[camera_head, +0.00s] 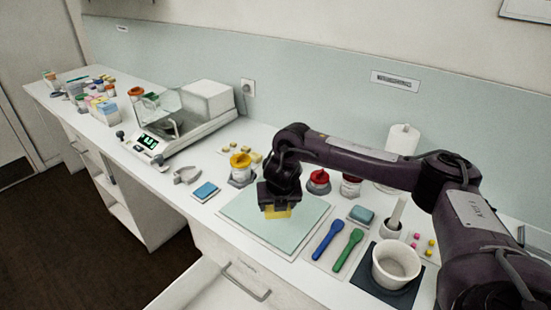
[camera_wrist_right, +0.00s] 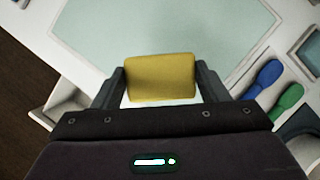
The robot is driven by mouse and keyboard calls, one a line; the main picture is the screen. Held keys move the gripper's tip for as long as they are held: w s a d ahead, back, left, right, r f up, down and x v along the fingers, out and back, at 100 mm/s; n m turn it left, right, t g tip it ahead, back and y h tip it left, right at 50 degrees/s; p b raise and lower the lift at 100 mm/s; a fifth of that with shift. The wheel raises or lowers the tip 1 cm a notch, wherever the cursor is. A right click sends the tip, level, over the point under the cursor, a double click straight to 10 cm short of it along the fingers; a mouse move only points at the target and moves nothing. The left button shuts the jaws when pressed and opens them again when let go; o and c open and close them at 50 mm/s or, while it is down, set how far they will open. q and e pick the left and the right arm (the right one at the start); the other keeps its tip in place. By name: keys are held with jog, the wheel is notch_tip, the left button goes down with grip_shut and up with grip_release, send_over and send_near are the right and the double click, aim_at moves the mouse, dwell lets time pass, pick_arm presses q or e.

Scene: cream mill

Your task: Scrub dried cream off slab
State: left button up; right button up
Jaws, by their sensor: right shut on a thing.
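The slab (camera_head: 256,222) is a pale green rectangle lying on the white counter; it also fills the top of the right wrist view (camera_wrist_right: 190,25). No dried cream can be made out on it at this size. My right gripper (camera_head: 278,205) is above the slab's middle to right part. It is shut on a yellow sponge (camera_wrist_right: 161,78), held between both fingers in the right wrist view. The sponge's lower part shows beneath the gripper in the head view (camera_head: 277,212). I cannot tell whether the sponge touches the slab. My left gripper is not in view.
Blue (camera_head: 328,240) and green (camera_head: 348,250) spatulas lie right of the slab. A white mortar (camera_head: 396,263) stands on a dark mat. A balance (camera_head: 185,120) stands left, and an open drawer (camera_head: 215,285) is in front.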

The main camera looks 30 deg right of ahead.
jog(key=shift+r+p, duration=0.75)
jog(key=shift+r, duration=0.6)
